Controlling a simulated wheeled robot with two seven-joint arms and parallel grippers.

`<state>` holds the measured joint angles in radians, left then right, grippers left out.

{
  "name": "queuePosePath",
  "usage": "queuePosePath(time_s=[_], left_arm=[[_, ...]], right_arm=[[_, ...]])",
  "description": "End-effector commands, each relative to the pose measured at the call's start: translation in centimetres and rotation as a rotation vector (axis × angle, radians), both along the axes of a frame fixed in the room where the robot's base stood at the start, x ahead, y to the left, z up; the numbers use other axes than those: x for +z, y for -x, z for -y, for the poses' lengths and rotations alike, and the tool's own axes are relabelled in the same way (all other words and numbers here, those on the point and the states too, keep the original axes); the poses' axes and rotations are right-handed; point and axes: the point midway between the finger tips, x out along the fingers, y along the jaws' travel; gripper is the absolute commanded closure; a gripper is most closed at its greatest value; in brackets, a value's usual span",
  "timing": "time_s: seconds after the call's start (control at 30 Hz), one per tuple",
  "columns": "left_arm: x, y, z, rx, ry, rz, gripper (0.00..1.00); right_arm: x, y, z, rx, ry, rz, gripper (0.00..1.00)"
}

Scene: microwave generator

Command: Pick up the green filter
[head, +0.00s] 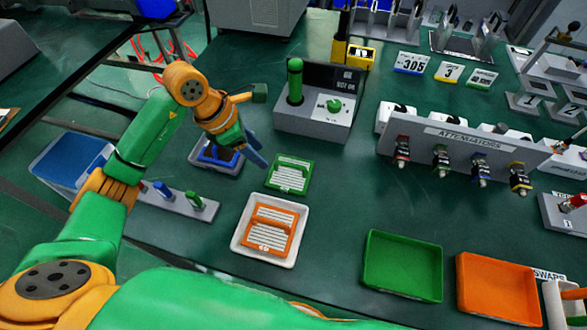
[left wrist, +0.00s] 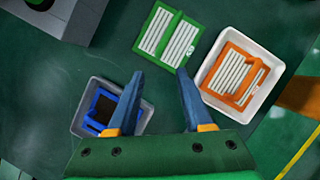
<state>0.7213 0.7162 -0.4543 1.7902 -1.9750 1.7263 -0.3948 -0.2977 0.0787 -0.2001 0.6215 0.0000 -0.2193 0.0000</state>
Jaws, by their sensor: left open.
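The green filter (head: 289,173), a flat green frame with white pleats, lies on the dark green table in the head view. It also shows in the left wrist view (left wrist: 158,45), just beyond my fingertips. My left gripper (head: 257,157) is open and empty, with its blue fingers above the table just left of the filter. In the left wrist view the two fingers (left wrist: 160,75) are spread apart, and the filter's near corner appears between their tips. No contact with the filter is visible. My right gripper is not in view.
An orange filter lies in a white tray (head: 237,245) near the green one. A blue filter sits in another tray (left wrist: 148,121), partly behind my gripper. A grey box (head: 313,126) with a green cylinder stands behind. Empty green (head: 403,290) and orange (head: 497,305) trays lie right.

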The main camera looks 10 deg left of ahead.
Motion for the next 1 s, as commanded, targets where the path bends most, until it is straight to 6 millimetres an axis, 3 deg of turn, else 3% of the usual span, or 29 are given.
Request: queuePosePath(time_s=[0.4,0.63,0.67,0.83,1.0], left_arm=[[-5.7,-1.9,2.5,-0.001,0.004,-0.003,0.49],[-6.2,-2.1,2.6,-0.001,0.001,0.0,0.49],[-6.2,-2.1,2.6,-0.002,0.002,-0.001,0.55],[-6.1,-2.0,2.6,-0.002,0.002,0.0,1.0],[-6.1,-2.0,2.6,-0.002,0.002,0.0,1.0]], right_arm=[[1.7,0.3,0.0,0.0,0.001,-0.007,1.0],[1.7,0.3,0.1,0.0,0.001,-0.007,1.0],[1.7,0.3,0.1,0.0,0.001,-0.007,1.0],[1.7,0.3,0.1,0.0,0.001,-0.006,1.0],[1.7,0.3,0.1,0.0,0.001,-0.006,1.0]])
